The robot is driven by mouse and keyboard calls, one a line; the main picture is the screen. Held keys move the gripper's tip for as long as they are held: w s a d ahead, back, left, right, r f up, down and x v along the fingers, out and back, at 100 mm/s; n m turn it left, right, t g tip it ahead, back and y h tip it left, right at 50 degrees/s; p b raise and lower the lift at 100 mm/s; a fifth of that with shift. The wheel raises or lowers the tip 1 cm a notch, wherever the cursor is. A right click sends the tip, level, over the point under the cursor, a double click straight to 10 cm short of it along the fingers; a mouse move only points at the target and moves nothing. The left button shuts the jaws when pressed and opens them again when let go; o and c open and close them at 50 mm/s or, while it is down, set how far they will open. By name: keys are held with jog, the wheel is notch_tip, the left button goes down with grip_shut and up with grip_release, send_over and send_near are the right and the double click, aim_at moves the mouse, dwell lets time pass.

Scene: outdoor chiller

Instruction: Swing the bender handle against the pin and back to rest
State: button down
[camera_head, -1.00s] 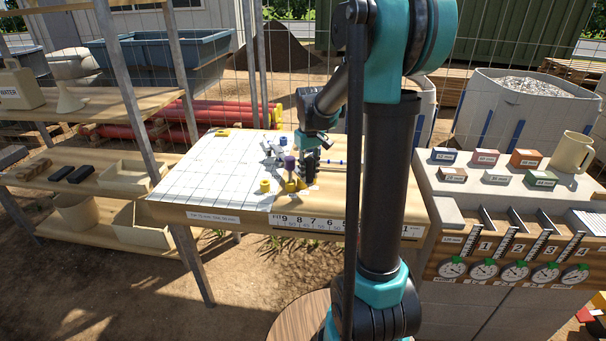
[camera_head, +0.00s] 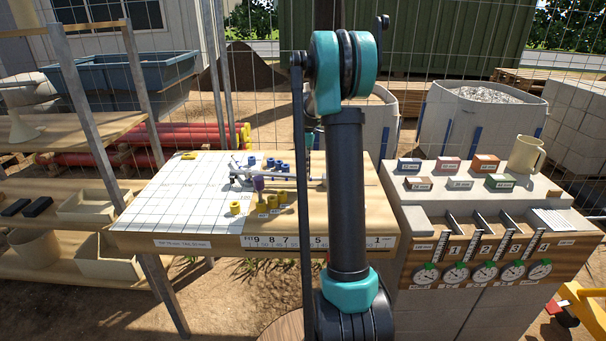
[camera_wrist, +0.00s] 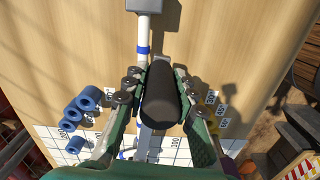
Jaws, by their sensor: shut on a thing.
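In the wrist view my gripper (camera_wrist: 160,97) is shut on the thick black grip of the bender handle (camera_wrist: 160,105), with a green finger on each side. A white tube with blue bands (camera_wrist: 143,38) lies beyond the grip and runs to a grey block (camera_wrist: 146,5). In the head view the grey bender (camera_head: 240,174) stands on the table by the gridded sheet, with a purple piece (camera_head: 258,184) beside it. The white tube (camera_head: 312,178) runs right from it. My arm hides the gripper and handle there. I cannot make out the pin.
Blue rings (camera_head: 270,163) and yellow rings (camera_head: 235,208) stand around the bender on the worktable (camera_head: 350,215). The gridded sheet (camera_head: 180,195) is mostly bare. A block bench with dials (camera_head: 485,271) stands right, a wooden shelf (camera_head: 60,137) left.

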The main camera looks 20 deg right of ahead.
jog(key=shift+w+d, duration=0.25)
jog(key=shift+w, duration=0.4)
jog(key=shift+w+d, duration=0.25)
jog(key=shift+w, duration=0.35)
jog(key=c, duration=1.2)
grip_release()
notch_tip(320, 180, up, 12)
